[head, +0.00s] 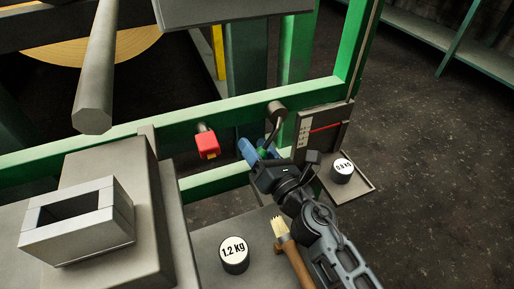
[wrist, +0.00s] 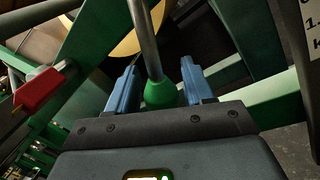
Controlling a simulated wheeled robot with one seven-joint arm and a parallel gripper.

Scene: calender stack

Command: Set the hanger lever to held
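A lever hangs from a dark round pivot (head: 277,108) on the green frame; I take it to be the hanger lever. Its metal rod (wrist: 145,40) ends in a green knob (wrist: 160,93). My gripper (head: 256,150) is at the knob, its blue fingers either side of it. In the wrist view my gripper (wrist: 160,88) is open, with the knob between the fingers and gaps visible on both sides. The head view mostly hides the knob behind the fingers. I see no label for the lever's positions.
A red block (head: 207,144) sits on the frame left of the lever. Right of it is a panel with a red line (head: 325,128) and a 0.8 kg weight (head: 342,171) on a small tray. A 1.2 kg weight (head: 234,256) and a brush (head: 284,238) are in front.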

